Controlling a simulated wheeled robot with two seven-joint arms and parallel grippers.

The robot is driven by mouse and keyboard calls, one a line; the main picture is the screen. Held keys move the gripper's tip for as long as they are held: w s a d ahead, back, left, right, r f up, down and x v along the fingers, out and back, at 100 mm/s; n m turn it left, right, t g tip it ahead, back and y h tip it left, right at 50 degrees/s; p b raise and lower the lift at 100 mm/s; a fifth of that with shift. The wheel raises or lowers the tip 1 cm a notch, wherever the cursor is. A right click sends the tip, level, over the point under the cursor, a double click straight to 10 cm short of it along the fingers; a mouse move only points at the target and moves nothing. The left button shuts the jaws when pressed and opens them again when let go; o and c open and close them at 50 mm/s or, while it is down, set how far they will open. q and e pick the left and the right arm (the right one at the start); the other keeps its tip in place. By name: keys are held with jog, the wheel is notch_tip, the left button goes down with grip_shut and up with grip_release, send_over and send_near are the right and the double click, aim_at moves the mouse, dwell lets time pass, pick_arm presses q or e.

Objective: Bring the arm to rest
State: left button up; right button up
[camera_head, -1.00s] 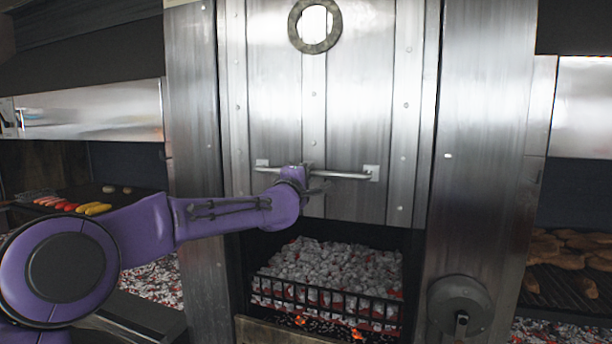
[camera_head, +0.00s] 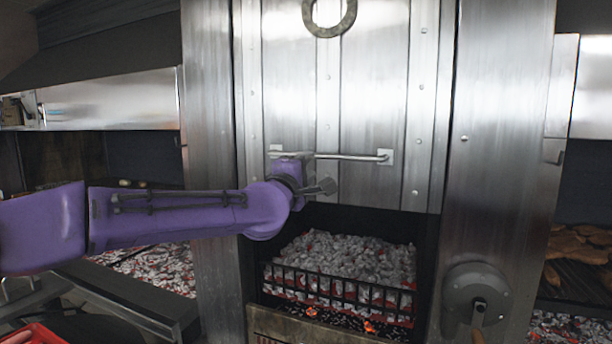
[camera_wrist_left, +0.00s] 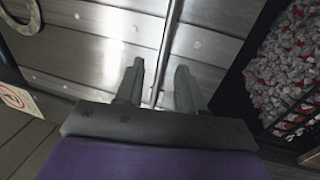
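My left gripper (camera_head: 326,186) is at the end of the purple arm, in front of the metal door (camera_head: 375,100) and just below its bar handle (camera_head: 345,157) in the head view. In the left wrist view its two fingers (camera_wrist_left: 157,85) stand apart with nothing clamped between them. The handle (camera_wrist_left: 167,40) runs into the picture beyond the fingers, lined up with the gap. The door is up, with an opening below it. My right gripper is in neither view.
Grey-white coals (camera_head: 345,257) lie in the opening behind a black grate (camera_head: 340,290). A round crank (camera_head: 477,290) is on the right post. Meat (camera_head: 580,245) lies on a grill at the right. A red crate edge (camera_head: 35,335) shows at lower left.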

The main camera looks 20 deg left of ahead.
pick_arm(q)
jog(key=shift+s+a+f, duration=0.1)
jog(key=shift+a+f, duration=0.05)
jog(key=shift+s, duration=0.1)
dwell(0.3)
jog(key=s+f+m+g+y+b, duration=0.1)
jog(key=s+f+m+g+b, duration=0.2)
jog(key=f, duration=1.9)
jog(key=s+f+m+g+y+b, duration=0.1)
jog(key=s+f+m+g, duration=0.3)
jog(key=f, duration=1.9)
jog(key=s+f+m+g+b, duration=0.2)
jog(key=s+f+g, duration=0.3)
jog(key=s+f, duration=1.1)
jog(key=s+a+f+m+g+b, duration=0.2)
jog(key=s+f+g, duration=0.3)
jog(key=s+f, duration=1.1)
jog(key=s+b, duration=0.1)
jog(key=s, duration=0.3)
jog(key=shift+m, duration=0.4)
